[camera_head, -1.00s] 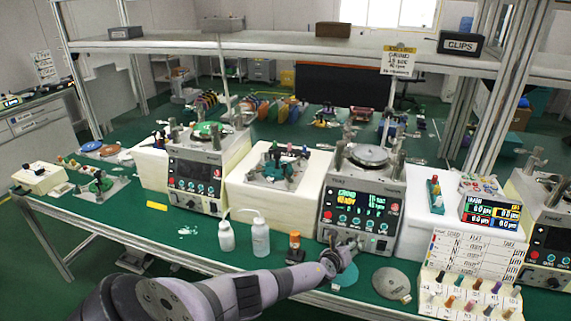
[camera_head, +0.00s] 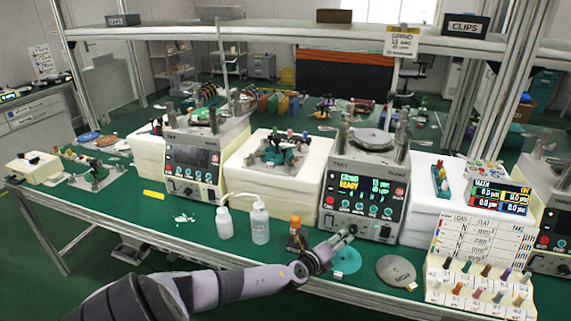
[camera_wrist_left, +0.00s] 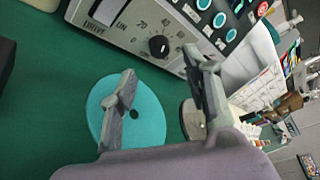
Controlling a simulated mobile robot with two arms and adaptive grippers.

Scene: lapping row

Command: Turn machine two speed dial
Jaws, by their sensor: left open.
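Machine two (camera_head: 364,195) is the middle grey lapping machine, with a lit "GRIND READY" display. Its speed dial (camera_wrist_left: 158,46) shows in the left wrist view as a small black knob with a number scale around it, on the lower front panel. My left gripper (camera_head: 346,237) is low in front of this panel. In the left wrist view its two fingers (camera_wrist_left: 162,75) are spread apart with nothing between them. The dial lies ahead of the gap and appears apart from the fingers. My right gripper is in neither view.
A teal disc (camera_head: 346,261) and a grey disc (camera_head: 396,271) lie on the green bench below the gripper. A peg rack (camera_head: 478,285) stands at right.

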